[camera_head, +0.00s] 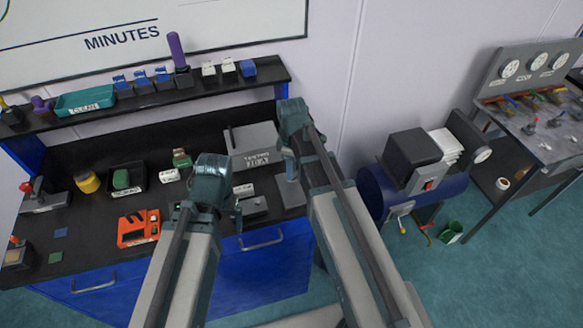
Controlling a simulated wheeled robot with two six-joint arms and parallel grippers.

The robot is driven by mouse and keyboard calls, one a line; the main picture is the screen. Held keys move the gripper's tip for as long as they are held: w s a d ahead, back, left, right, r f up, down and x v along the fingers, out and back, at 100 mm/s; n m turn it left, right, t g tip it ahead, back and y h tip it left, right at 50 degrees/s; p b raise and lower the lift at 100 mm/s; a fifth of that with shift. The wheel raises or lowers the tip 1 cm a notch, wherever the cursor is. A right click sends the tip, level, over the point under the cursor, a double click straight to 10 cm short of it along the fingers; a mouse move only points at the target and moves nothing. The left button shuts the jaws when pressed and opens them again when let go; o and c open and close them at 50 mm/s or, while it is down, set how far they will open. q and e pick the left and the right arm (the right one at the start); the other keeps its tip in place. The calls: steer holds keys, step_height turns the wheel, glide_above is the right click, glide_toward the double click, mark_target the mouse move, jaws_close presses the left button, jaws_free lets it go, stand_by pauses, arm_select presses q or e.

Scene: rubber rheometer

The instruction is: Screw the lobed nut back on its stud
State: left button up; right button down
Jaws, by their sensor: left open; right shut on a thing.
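My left gripper (237,212) is over the front of the black bench, beside a small grey device (254,206). It is open, and nothing shows between its fingers. My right gripper (291,168) is at the right end of the bench, just right of the grey lettered box (253,158) and above a grey plate-like part (290,192). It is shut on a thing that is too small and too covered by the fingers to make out. I cannot pick out the lobed nut or its stud in this view.
An orange-red device (138,228), a black tray with a green block (122,179) and a yellow jar (87,181) stand on the bench at left. A shelf (215,84) runs behind. A blue tank (373,190) stands on the floor at right.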

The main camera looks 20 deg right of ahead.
steer(key=shift+f, duration=0.25)
steer(key=shift+c, duration=1.9)
jaws_free()
steer(key=shift+r, duration=0.1)
jaws_close()
steer(key=m, duration=0.4)
steer(key=shift+m, duration=0.3)
steer(key=m, duration=0.4)
steer(key=shift+m, duration=0.3)
